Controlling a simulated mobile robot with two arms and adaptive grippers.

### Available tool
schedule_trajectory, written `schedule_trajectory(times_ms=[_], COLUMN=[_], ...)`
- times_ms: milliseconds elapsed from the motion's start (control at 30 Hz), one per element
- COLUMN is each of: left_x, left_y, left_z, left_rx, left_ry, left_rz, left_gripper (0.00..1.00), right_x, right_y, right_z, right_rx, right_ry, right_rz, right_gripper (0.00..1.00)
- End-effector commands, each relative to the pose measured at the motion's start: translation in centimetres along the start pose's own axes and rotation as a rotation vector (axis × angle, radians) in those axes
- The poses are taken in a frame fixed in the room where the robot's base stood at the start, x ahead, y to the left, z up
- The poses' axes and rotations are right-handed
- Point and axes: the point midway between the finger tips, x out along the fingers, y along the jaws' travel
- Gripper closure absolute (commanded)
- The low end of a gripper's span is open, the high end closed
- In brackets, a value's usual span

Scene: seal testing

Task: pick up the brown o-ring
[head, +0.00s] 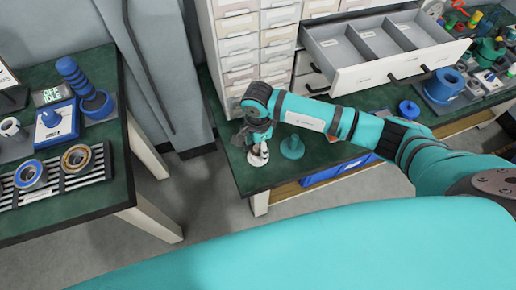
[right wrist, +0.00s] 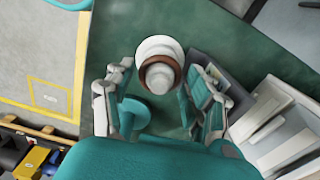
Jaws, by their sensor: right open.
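The brown o-ring (right wrist: 150,66) sits around a white round stand with a domed top in the right wrist view. In the head view the white stand (head: 258,157) is at the left end of the green bench, and I cannot make out the ring there. My right gripper (head: 258,135) is directly above the stand, pointing down. In the right wrist view my right gripper (right wrist: 162,66) is open, with one finger on each side of the stand and ring. It holds nothing. My left gripper is not in view.
A teal flanged part (head: 292,147) stands close to the right of the stand. Behind are drawer cabinets (head: 240,45) and an open drawer (head: 375,50). A left table (head: 110,190) bears a slotted rack (head: 95,172) with blue and orange rings.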

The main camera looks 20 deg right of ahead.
Motion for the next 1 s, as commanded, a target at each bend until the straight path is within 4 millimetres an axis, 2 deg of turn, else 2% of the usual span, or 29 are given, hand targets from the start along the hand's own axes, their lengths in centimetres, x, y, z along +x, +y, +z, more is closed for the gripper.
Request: schedule_trajectory(times_ms=[200, 367, 500, 867, 1000], left_x=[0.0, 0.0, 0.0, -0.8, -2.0], left_y=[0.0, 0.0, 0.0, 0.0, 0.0], left_z=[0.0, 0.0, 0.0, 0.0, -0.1], left_rx=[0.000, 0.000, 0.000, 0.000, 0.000], left_ry=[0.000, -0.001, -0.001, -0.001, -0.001], left_rz=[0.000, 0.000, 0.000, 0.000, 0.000], left_gripper=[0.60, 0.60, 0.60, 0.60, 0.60], right_x=[0.0, 0.0, 0.0, -0.7, -2.5], right_y=[0.0, 0.0, 0.0, 0.0, -0.1], right_z=[0.0, 0.0, 0.0, 0.1, 0.0], right_rx=[0.000, 0.000, 0.000, 0.000, -0.001], right_ry=[0.000, 0.000, 0.000, -0.002, 0.000], right_rz=[0.000, 0.000, 0.000, 0.001, -0.003], right_gripper=[0.46, 0.67, 0.72, 0.72, 0.72])
